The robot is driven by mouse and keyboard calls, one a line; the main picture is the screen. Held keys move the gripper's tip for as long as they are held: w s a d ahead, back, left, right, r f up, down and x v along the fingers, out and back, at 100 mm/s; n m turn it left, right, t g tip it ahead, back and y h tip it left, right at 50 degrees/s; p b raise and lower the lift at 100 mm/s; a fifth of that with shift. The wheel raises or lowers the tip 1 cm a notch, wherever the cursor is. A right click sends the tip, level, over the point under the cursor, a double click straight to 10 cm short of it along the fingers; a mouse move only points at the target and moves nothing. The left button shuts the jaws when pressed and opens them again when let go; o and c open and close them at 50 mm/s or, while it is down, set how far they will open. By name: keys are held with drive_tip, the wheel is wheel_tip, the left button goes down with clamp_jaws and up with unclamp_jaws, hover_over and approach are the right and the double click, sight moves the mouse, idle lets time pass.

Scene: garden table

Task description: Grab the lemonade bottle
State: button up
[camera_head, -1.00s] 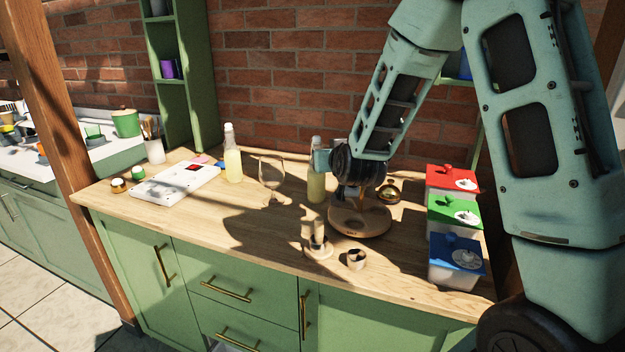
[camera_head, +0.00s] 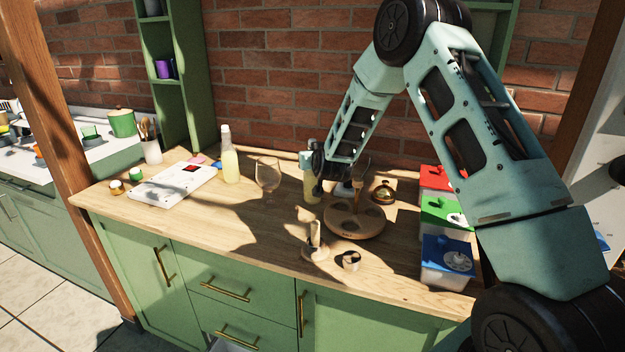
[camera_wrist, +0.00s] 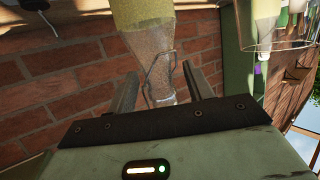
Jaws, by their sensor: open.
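A clear glass bottle of pale yellow liquid (camera_head: 310,190) stands on the wooden counter, partly hidden by my arm. In the wrist view the neck of this bottle (camera_wrist: 160,60) lies between the two fingers of my gripper (camera_wrist: 160,74), with a wire clasp showing on it. The fingers are open, one on each side, with gaps to the glass. In the head view the fingertips are hidden. A second similar bottle (camera_head: 230,160) stands further left, near the back wall, and also shows at the upper right of the wrist view (camera_wrist: 263,12).
A stemmed glass (camera_head: 268,174) stands left of the near bottle. A round wooden tray (camera_head: 345,228) and a gold bell (camera_head: 383,192) are to the right. Lidded containers (camera_head: 447,262) line the right end.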

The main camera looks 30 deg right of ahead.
drive_tip(key=shift+w+d+f, duration=0.1)
drive_tip(key=shift+w, duration=0.15)
clamp_jaws()
drive_tip(key=shift+r, duration=0.2)
